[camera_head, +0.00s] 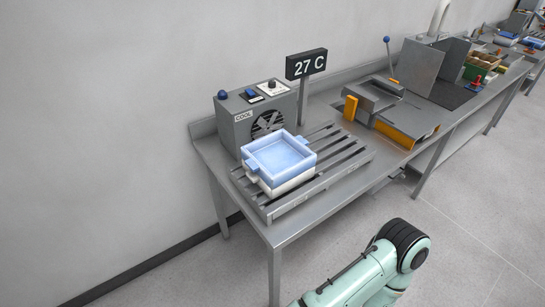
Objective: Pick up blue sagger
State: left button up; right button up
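The blue sagger (279,155) is a light blue, open square tray with a small tab handle on its left and right sides. It sits level on top of a white sagger (293,184). Both rest on a slatted metal rack (341,159) at the near left end of the steel table. The inside of the blue sagger looks empty. Neither of my grippers is in view. One pale green link of my arm shows at the bottom, apart from the table.
A grey cooling box (243,108) with a fan stands close behind the saggers. A "27 C" sign (307,64) rises on a post beside it. A grey and orange fixture (382,101) stands farther right. The floor (460,230) in front is clear.

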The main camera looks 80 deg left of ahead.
aim_at(278, 157)
jog(key=i+l+u, duration=0.15)
jog(key=u, duration=1.35)
